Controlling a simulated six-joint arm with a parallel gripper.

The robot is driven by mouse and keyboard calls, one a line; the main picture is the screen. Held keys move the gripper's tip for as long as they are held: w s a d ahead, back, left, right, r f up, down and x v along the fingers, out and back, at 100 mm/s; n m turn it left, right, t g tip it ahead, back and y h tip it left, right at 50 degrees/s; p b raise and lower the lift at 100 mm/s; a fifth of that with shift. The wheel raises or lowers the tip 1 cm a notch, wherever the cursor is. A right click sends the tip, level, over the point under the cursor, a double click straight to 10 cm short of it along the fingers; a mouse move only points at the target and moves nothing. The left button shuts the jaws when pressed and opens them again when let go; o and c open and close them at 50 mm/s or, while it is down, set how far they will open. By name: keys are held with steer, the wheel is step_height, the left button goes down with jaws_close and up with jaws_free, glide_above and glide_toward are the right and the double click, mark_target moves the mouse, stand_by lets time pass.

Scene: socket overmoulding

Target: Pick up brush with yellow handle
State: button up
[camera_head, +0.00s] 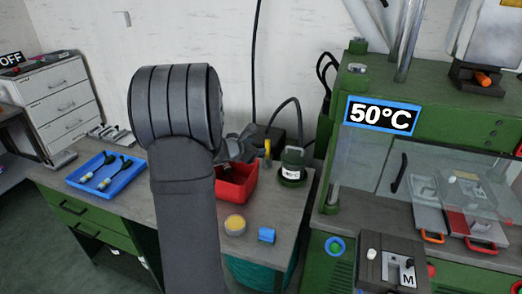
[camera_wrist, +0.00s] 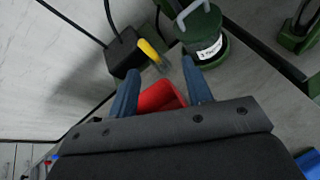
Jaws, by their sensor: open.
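The brush with the yellow handle (camera_wrist: 150,50) shows in the wrist view just beyond my fingertips, its light bristle end nearest to me. In the head view its yellow part (camera_head: 267,147) stands up at the back right of the red bin (camera_head: 238,187). I cannot tell whether it rests in the bin or behind it. My gripper (camera_wrist: 160,66) is open and empty, its two blue fingers apart over the red bin (camera_wrist: 160,96). In the head view my arm hides part of the bin and most of the gripper.
A green canister (camera_head: 292,168) stands right of the bin, close to my right finger in the wrist view (camera_wrist: 203,42). A black box (camera_wrist: 123,52) with a cable is near the wall. A yellow-topped tin (camera_head: 235,224), blue block (camera_head: 267,235) and blue tray (camera_head: 107,182) are on the bench.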

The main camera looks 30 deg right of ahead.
mark_target(266, 143)
steer(key=w+d+f+n, duration=0.1)
steer(key=w+d+f, duration=0.2)
steer(key=w+d, duration=0.1)
steer(key=w+d+f+n, duration=0.1)
steer(key=w+d+f, duration=0.3)
steer(key=w, duration=0.1)
steer(key=w+d+f+n+t, duration=0.1)
steer(key=w+d+f+n, duration=0.1)
steer(key=w+d+f, duration=0.1)
steer(key=shift+w+d+f, duration=0.15)
steer(key=shift+w+d, duration=0.3)
steer(key=shift+w, duration=0.15)
steer(key=shift+w+d+f, duration=0.15)
steer(key=shift+w+d, duration=0.3)
steer(key=shift+w, duration=0.1)
jaws_close()
